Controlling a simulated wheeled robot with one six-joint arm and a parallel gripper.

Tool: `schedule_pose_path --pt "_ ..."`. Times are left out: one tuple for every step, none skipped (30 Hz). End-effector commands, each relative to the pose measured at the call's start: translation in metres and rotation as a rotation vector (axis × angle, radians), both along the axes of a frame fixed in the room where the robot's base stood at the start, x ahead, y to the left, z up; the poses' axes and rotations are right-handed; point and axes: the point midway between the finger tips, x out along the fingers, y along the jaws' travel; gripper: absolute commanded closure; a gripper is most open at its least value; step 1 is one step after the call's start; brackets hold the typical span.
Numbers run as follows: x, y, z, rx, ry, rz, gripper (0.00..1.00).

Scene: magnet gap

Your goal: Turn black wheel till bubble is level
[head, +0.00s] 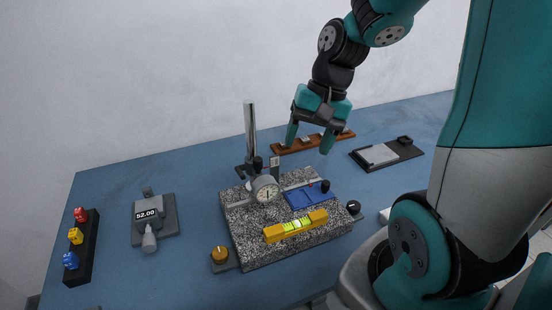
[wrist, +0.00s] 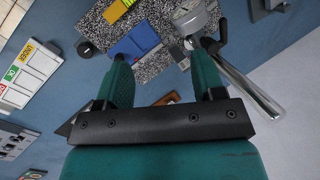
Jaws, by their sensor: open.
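The black wheel (head: 353,207) sits at the right edge of the speckled granite plate (head: 250,240). In the wrist view the black wheel (wrist: 85,47) is left of my fingers. The yellow spirit level (head: 275,233) lies on the plate near its front; its green vial shows, but the bubble is too small to read. Part of the level (wrist: 117,11) also shows at the wrist view's top edge. My gripper (head: 308,140) is open and empty, in the air above the back of the plate, clear of the wheel. In the wrist view its fingers (wrist: 163,52) are spread wide.
A wooden rack (head: 310,143) and a clipboard (head: 385,154) lie behind. A readout (head: 148,214) stands left.

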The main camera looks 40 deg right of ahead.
Motion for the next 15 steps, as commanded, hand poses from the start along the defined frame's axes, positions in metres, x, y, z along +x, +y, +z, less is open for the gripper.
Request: schedule_pose_path --pt "-0.001 0.011 0.001 -0.003 -0.018 0.055 0.37" --pt "-0.001 0.017 0.003 -0.005 -0.028 0.087 0.37" --pt "-0.003 0.025 0.004 -0.006 -0.042 0.128 0.37" --pt "-0.004 0.031 0.005 -0.008 -0.051 0.16 0.37" --pt "-0.005 0.037 0.006 -0.008 -0.061 0.191 0.37" --pt "-0.007 0.045 0.008 -0.01 -0.075 0.234 0.37" --pt "-0.009 0.051 0.009 -0.01 -0.085 0.266 0.37" --pt "-0.01 0.057 0.01 -0.011 -0.094 0.296 0.37" --pt "-0.013 0.064 0.011 -0.011 -0.107 0.334 0.37" --pt "-0.014 0.068 0.012 -0.011 -0.115 0.362 0.37" --pt "-0.016 0.073 0.013 -0.011 -0.123 0.386 0.37" --pt "-0.018 0.078 0.014 -0.011 -0.132 0.417 0.37" --pt "-0.02 0.082 0.015 -0.011 -0.14 0.438 0.37" --pt "-0.021 0.085 0.015 -0.011 -0.147 0.457 0.37" --pt "-0.023 0.089 0.016 -0.011 -0.153 0.478 0.37"
